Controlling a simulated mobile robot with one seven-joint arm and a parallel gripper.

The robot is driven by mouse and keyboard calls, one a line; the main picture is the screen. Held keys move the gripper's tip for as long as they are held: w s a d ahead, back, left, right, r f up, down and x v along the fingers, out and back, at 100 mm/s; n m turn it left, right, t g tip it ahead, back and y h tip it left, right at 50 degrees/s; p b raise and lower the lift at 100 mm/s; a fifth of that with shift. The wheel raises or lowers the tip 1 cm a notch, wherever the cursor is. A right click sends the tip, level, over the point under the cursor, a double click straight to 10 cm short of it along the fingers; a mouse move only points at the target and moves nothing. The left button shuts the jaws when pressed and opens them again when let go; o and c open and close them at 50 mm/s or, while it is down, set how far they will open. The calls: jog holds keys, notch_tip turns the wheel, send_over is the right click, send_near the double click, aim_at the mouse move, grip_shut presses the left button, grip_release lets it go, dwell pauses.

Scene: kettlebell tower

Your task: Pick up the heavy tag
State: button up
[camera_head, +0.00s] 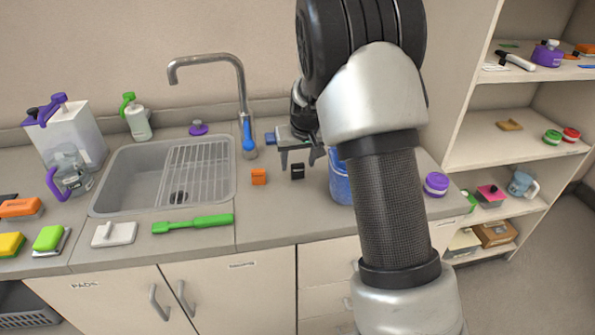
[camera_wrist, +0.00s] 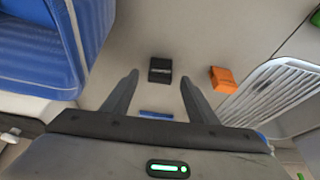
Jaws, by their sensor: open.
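Two small tag-like blocks stand on the counter: a black one (camera_head: 297,172) with a pale marking and an orange one (camera_head: 258,176) to its left. The writing is too small to read, so I cannot tell which is the heavy tag. My gripper (camera_head: 300,160) is open and empty, pointing down just above and behind the black tag. In the wrist view, the black tag (camera_wrist: 160,70) lies between and slightly beyond the fingertips (camera_wrist: 159,78). The orange tag (camera_wrist: 221,79) lies outside the fingers, to the right.
A blue container (camera_head: 341,182) stands right of the black tag, partly hidden by my arm; it also shows in the wrist view (camera_wrist: 40,50). The sink (camera_head: 120,206) with its drying rack (camera_head: 200,168) is left. A green brush (camera_head: 193,224) lies in front.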

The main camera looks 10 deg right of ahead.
jog(key=shift+w+f, duration=0.2)
jog(key=shift+f, duration=0.2)
jog(key=shift+c, duration=0.3)
jog(key=c, duration=1.1)
jog(key=shift+o, duration=0.2)
jog(key=shift+r, duration=0.1)
